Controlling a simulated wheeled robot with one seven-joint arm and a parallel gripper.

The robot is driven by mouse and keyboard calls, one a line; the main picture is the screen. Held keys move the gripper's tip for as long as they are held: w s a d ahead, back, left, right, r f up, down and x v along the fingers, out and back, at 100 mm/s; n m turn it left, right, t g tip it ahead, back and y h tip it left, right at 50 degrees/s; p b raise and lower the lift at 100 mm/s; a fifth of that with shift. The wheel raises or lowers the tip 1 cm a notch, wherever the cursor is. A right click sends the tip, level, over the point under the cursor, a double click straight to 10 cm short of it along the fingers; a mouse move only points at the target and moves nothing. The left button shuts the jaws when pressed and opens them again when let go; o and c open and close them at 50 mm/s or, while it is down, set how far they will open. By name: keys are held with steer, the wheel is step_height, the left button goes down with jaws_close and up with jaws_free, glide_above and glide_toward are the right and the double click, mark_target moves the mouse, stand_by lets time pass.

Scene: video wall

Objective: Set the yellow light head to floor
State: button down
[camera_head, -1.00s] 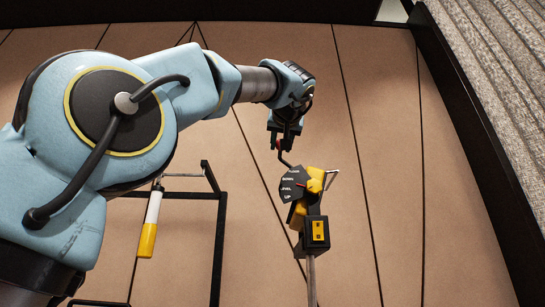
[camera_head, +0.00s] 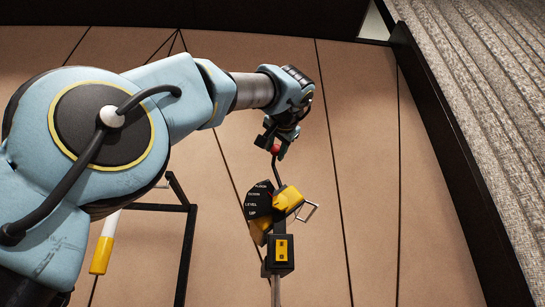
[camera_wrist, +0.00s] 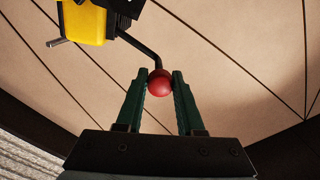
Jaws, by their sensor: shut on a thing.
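The yellow light head (camera_head: 288,198) sits on top of a thin stand, with a black dial plate (camera_head: 258,201) at its left. The plate bears several words, among them LEVEL and UP; the pointer's setting is not clear. A black lever (camera_head: 279,170) with a red ball knob (camera_head: 276,150) rises from the head. My gripper (camera_head: 274,147) is shut on the red knob. In the wrist view, the red knob (camera_wrist: 160,83) sits between the two green fingers, and the yellow head (camera_wrist: 84,20) is at the upper left. The lamp's face is not clearly visible.
A black frame (camera_head: 188,245) stands left of the stand, with a white and yellow handle (camera_head: 103,245) hanging beside it. A dark rail (camera_head: 450,150) and a ribbed grey surface (camera_head: 490,70) lie at the right.

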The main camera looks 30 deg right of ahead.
stand_by(0.3)
steer(key=c, duration=0.5)
jaws_free()
steer(key=shift+c, duration=0.2)
steer(key=shift+s, duration=0.1)
steer(key=b+v, duration=0.4)
steer(key=v, duration=0.6)
steer(key=shift+s+a, duration=0.2)
steer(key=shift+s, duration=0.1)
